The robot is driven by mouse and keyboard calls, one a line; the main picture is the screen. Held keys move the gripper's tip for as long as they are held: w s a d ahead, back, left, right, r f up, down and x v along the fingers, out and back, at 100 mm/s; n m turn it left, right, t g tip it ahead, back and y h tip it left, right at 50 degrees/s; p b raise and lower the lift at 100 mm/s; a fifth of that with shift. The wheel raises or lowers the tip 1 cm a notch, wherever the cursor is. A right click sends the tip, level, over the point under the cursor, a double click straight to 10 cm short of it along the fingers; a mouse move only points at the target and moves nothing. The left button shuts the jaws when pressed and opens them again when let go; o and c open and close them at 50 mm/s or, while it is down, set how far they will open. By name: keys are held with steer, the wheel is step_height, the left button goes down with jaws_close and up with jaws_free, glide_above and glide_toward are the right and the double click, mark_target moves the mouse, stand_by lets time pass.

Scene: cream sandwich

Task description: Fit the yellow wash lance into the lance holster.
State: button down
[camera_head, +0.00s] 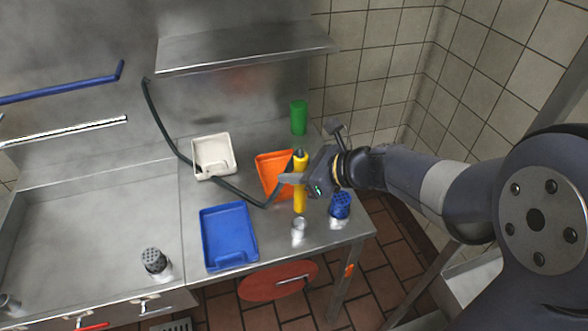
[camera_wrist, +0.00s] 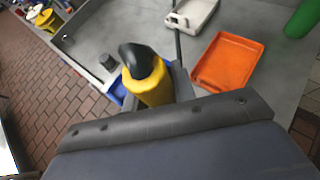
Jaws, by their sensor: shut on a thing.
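The yellow wash lance (camera_head: 300,199) stands roughly upright over the right part of the steel counter, with a dark top. My gripper (camera_head: 298,178) comes from the right and is shut around its middle. In the wrist view the yellow lance (camera_wrist: 150,88) shows with its black end toward the camera; the fingertips are mostly hidden there. A small silver cylinder (camera_head: 299,228) is directly below the lance's lower end. I cannot tell whether it is the holster or whether the lance touches it. No other thing is clearly the lance holster.
An orange tray (camera_head: 264,160) lies just behind the lance, with a white tray (camera_head: 199,143) and blue tray (camera_head: 230,264) to the left. A blue perforated-top container (camera_head: 341,205) stands close right. A dark hose (camera_head: 163,127) crosses the counter. A green cylinder (camera_head: 299,117) stands behind.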

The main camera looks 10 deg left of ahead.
steer(key=shift+f+b, duration=1.95)
steer(key=shift+f, duration=0.6)
steer(key=shift+f+b, duration=2.15)
steer(key=shift+f, duration=0.35)
steer(key=c, duration=1.1)
jaws_free()
steer(key=v, duration=1)
steer(key=shift+d+r+p, duration=0.15)
steer(key=shift+d+p, duration=0.2)
steer(key=shift+p, duration=0.05)
